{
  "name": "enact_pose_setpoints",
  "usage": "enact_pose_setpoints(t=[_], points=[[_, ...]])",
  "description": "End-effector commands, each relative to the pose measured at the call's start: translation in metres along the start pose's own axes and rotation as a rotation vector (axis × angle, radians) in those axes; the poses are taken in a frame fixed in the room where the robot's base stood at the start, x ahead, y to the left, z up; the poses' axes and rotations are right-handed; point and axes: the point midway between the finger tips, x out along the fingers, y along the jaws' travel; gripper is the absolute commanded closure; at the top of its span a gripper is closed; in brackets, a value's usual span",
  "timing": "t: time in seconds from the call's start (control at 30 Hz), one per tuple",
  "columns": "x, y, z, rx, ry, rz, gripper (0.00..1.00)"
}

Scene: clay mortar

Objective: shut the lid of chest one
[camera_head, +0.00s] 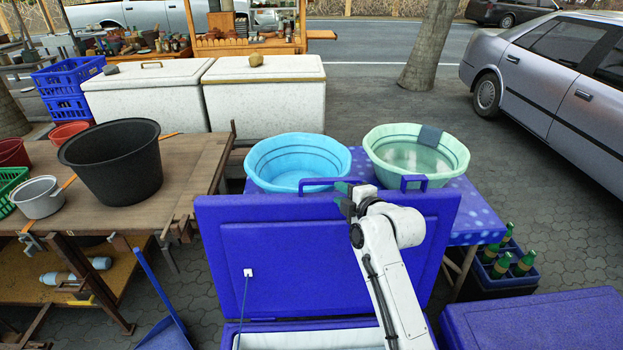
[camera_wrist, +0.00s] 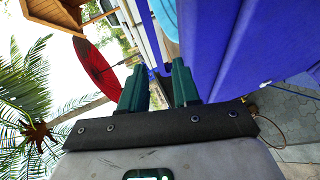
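A blue chest stands open at the bottom centre of the head view, with its white inner rim (camera_head: 300,340) partly showing. Its blue lid (camera_head: 300,255) stands raised, with two handles on its top edge, the left one (camera_head: 318,182) and the right one (camera_head: 413,180). No label shows which chest is chest one. My gripper (camera_head: 346,194) is at the lid's top edge, between the handles. In the wrist view, my gripper's green fingers (camera_wrist: 158,85) are apart with nothing clearly held. The lid (camera_wrist: 225,50) fills the area right of them. Contact cannot be told.
A second blue chest (camera_head: 540,325), shut, is at the lower right. Behind the lid, a patterned table (camera_head: 475,215) bears a blue basin (camera_head: 298,160) and a green basin (camera_head: 415,152). A bottle crate (camera_head: 508,275) is right; a wooden table (camera_head: 190,180) is left.

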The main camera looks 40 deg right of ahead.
Motion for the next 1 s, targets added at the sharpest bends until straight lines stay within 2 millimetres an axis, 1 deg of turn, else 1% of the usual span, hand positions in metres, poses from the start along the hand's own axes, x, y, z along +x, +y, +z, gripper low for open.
enact_pose_setpoints(t=[0.1, 0.23, 0.7, 0.8, 1.0], points=[[0.005, 0.007, 0.004, -0.026, -0.004, 0.019, 0.69], [0.016, 0.007, 0.003, -0.027, -0.002, 0.017, 0.69], [0.083, 0.008, 0.002, -0.025, -0.001, 0.015, 0.69], [0.094, 0.008, 0.003, -0.024, -0.002, 0.015, 0.69], [0.107, 0.007, 0.003, -0.024, -0.002, 0.015, 0.69]])
